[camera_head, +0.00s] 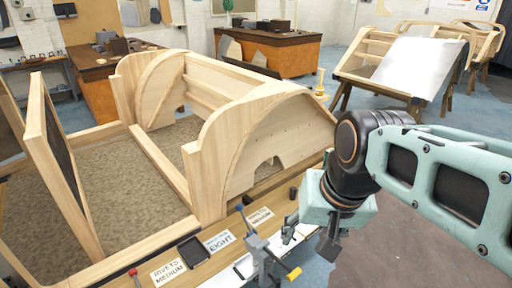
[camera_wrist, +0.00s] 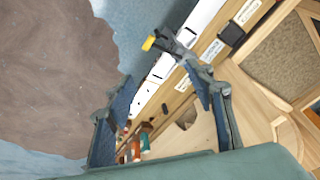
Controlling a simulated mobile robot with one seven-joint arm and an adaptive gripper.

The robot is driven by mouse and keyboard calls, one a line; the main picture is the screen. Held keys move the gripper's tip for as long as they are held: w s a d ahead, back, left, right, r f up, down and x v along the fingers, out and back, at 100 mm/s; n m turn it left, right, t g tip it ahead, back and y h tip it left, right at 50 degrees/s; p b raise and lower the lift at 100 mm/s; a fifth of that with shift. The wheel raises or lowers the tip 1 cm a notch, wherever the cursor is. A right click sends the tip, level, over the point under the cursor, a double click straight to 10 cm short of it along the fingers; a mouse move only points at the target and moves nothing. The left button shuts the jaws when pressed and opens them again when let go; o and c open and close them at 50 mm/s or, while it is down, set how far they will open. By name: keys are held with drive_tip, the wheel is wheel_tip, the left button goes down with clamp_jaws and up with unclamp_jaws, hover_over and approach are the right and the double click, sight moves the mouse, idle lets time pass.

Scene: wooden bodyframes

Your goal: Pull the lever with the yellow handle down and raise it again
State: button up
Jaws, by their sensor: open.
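The lever's yellow handle (camera_head: 293,273) sticks out to the right from a blue-grey bench tool (camera_head: 262,250) at the front edge of the wooden bench. In the wrist view the yellow handle (camera_wrist: 149,43) is at the upper middle, beyond my fingertips and apart from them. Its grey tool body (camera_wrist: 178,48) is just right of it, near my right fingertip. My gripper (camera_wrist: 160,76) is open, with nothing between its fingers. In the head view my wrist is right of the tool, and the fingers are small and partly hidden.
Labels, a black tray (camera_head: 191,252) and a red-handled tool (camera_head: 133,272) lie along the bench left of the lever. A large wooden frame (camera_head: 215,150) stands right behind the bench. Coloured items (camera_wrist: 135,148) show between my fingers' bases. Open floor (camera_head: 400,240) is on the right.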

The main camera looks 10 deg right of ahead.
drive_tip(key=shift+s+a+r+n+t, duration=0.3)
drive_tip(key=shift+s+a+r+n, duration=0.2)
drive_tip(key=shift+s+a, duration=0.15)
